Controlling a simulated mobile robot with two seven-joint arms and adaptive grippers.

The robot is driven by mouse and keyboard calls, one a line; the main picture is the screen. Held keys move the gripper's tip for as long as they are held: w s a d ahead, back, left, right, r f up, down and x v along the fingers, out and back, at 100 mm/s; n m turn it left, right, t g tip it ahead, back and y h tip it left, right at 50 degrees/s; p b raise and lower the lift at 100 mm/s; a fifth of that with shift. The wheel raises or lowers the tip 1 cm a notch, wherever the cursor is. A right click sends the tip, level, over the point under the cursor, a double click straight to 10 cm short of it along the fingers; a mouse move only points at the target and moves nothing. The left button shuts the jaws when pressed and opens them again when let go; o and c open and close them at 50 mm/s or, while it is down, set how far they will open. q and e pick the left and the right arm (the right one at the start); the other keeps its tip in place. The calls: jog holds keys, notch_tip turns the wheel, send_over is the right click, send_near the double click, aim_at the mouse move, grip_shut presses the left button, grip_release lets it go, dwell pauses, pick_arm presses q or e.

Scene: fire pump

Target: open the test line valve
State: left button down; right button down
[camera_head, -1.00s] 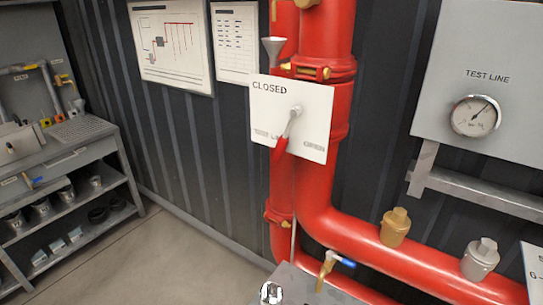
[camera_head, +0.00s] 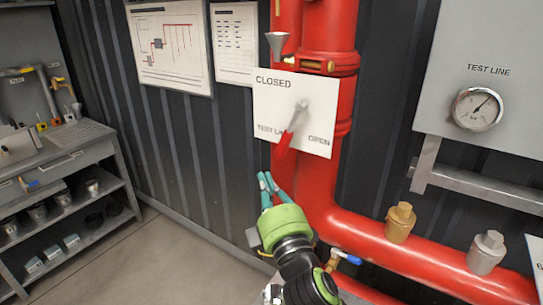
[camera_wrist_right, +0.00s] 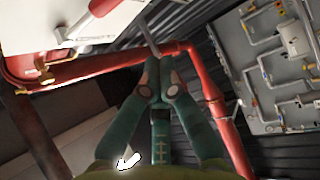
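The test line valve lever (camera_head: 284,144) has a red grip and hangs down and to the left from its pivot. It sits in front of a white plate (camera_head: 325,100) marked CLOSED at top left and OPEN at lower right. My right gripper (camera_head: 266,176) is below and slightly left of the lever's grip, apart from it in the picture. Its teal fingers come together at the tips with nothing seen between them; they also show in the wrist view (camera_wrist_right: 156,76). My left gripper is out of view.
Thick red pipes (camera_head: 317,190) run behind the plate and along the lower right. A pressure gauge (camera_head: 477,109) is on a grey panel at right. A small blue-handled tap (camera_head: 345,257) is near my right arm. A shelf unit (camera_head: 75,190) stands at left.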

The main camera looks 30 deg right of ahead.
aim_at(289, 133)
jog(key=w+d+r+p, duration=0.2)
jog(key=w+d+p, duration=0.1)
jog(key=w+d, duration=0.3)
jog(key=shift+w+r, duration=0.2)
jog(key=shift+w, duration=0.25)
jog(key=shift+a, duration=0.1)
jog(key=shift+f, duration=0.1)
